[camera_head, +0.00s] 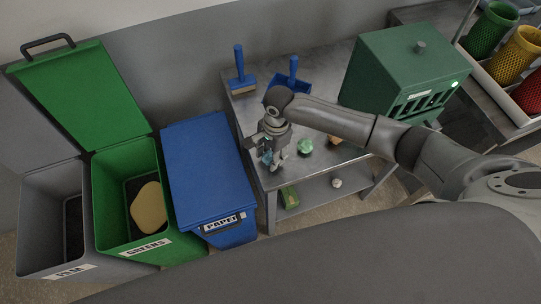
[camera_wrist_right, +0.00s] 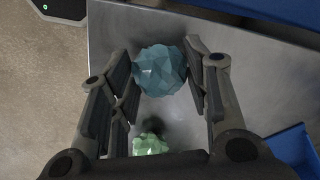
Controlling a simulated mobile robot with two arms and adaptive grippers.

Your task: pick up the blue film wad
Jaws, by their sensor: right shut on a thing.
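The blue film wad (camera_wrist_right: 160,72) is a faceted blue-grey ball, seen in the right wrist view between the two fingers of my right gripper (camera_wrist_right: 161,82). The fingers touch it on both sides. In the head view my right gripper (camera_head: 272,158) is over the left part of the metal table (camera_head: 325,165), and its fingers mostly hide the wad. I cannot tell how far the wad is above the tabletop. My left gripper is not in view.
A pale green wad (camera_head: 305,146) lies on the table nearby. A blue brush (camera_head: 240,65) and a blue dustpan (camera_head: 291,82) are at the back. A green machine (camera_head: 400,70) stands right. Left are a closed blue bin (camera_head: 205,165), an open green bin (camera_head: 110,215) and a grey bin (camera_head: 40,225).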

